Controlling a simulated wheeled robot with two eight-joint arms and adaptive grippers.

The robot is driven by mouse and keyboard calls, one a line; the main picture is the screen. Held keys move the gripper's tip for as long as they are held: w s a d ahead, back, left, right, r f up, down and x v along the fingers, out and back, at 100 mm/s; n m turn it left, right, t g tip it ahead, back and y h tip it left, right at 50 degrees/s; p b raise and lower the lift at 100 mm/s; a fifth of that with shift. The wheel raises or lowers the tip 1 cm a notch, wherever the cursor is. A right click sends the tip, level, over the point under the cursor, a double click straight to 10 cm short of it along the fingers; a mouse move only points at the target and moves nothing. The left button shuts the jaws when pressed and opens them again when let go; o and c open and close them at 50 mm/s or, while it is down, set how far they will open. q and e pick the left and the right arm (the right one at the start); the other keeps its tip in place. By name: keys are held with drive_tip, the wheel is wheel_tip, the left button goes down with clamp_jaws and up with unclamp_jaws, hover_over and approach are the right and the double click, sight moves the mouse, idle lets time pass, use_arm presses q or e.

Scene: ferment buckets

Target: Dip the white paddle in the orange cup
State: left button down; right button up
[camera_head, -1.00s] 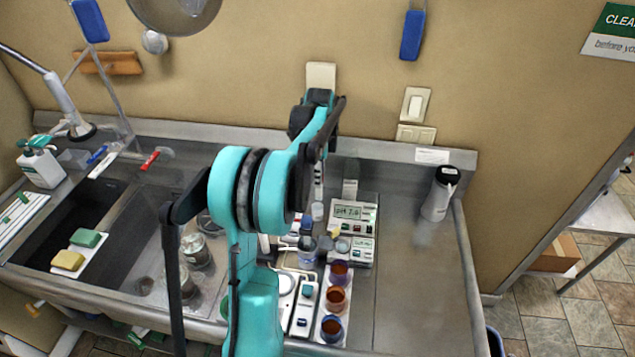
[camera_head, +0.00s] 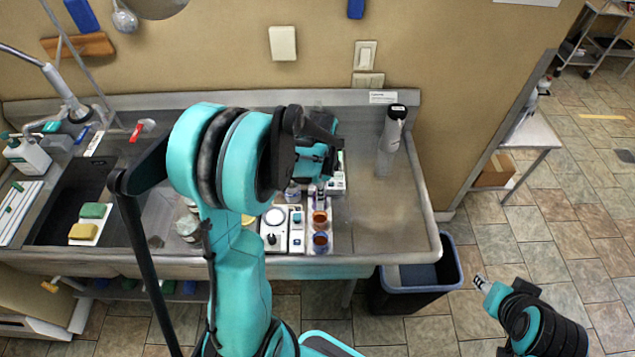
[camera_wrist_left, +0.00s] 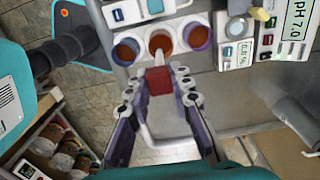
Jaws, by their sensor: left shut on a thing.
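In the left wrist view, my left gripper (camera_wrist_left: 159,84) is shut on a red block-shaped grip. A short pale tip, which appears to be the white paddle (camera_wrist_left: 158,57), extends from it. The tip overlaps the near side of the orange cup (camera_wrist_left: 163,39); I cannot tell whether it is inside or above it. The orange cup also shows in the head view (camera_head: 319,217), in a row of cups on a white rack. There, my left arm hides most of the gripper and paddle. My right arm shows at the lower right; its jaw state is unclear.
A blue cup (camera_wrist_left: 126,51) and a purple cup (camera_wrist_left: 197,36) flank the orange cup closely. A bin (camera_head: 420,280) stands on the floor.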

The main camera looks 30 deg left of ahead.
sight(320, 209)
use_arm(q)
drive_tip(key=shift+w+a+f+b, duration=0.15)
drive_tip(key=shift+f+b, duration=0.25)
drive_tip(key=shift+f, duration=0.3)
drive_tip(key=shift+f+b, duration=0.55)
drive_tip(key=shift+f, duration=0.25)
wheel_tip(320, 209, down, 7)
drive_tip(key=b, duration=0.6)
drive_tip(key=shift+r, duration=0.2)
drive_tip(key=shift+r, duration=0.15)
drive_tip(key=shift+r+p, duration=2.8)
drive_tip(key=shift+r, duration=1.05)
